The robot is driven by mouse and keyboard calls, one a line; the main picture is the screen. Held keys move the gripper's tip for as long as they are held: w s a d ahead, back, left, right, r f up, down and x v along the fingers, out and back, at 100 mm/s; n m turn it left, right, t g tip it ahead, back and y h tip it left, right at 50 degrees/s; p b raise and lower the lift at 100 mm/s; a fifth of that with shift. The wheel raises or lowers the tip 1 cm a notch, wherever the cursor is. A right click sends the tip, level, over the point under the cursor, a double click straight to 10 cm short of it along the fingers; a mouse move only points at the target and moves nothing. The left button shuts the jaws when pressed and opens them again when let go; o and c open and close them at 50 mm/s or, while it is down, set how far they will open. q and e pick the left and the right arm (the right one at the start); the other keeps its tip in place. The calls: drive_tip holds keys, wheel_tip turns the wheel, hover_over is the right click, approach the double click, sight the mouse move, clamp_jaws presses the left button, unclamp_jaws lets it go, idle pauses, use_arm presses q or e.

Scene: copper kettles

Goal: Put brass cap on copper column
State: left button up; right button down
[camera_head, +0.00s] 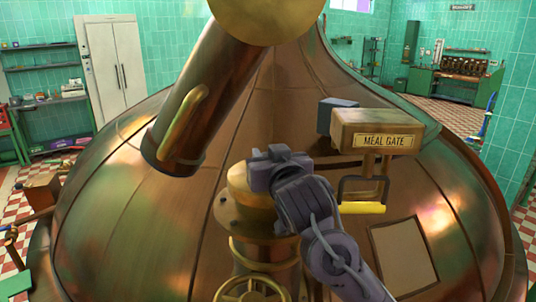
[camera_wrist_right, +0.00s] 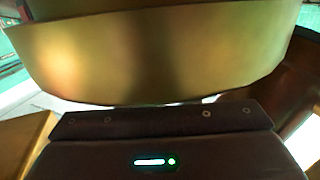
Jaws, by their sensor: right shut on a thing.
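The brass cap (camera_head: 241,186) is a rounded, golden piece at the top of the copper column (camera_head: 265,250). My right gripper (camera_head: 270,172) is shut on the cap from its right side and hides part of it. In the right wrist view the cap (camera_wrist_right: 150,50) fills the upper half as a wide curved brass wall, close in front of the gripper body. The cap stands over the column's wide flange, and I cannot tell whether it rests on it or hangs just above. My left gripper is not in view.
A large copper kettle dome (camera_head: 120,230) surrounds the column. A thick copper pipe (camera_head: 205,95) with a brass handle slants down at upper left. A "MEAL GATE" box (camera_head: 375,130) and a yellow-gripped handle (camera_head: 362,208) stand right of my arm. A handwheel (camera_head: 250,290) sits low in front.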

drive_tip(key=shift+d+f+b, duration=0.1)
drive_tip(key=shift+f+b, duration=0.25)
drive_tip(key=shift+f, duration=0.1)
drive_tip(key=c, duration=1.1)
unclamp_jaws()
drive_tip(key=shift+r+p, duration=0.5)
drive_tip(key=shift+r, duration=0.1)
drive_tip(key=shift+s+f+b, duration=0.15)
drive_tip(key=shift+s+b, duration=0.15)
drive_tip(key=shift+s, duration=0.05)
drive_tip(key=b+v, duration=0.4)
drive_tip(key=v, duration=0.7)
drive_tip(key=shift+s, duration=0.2)
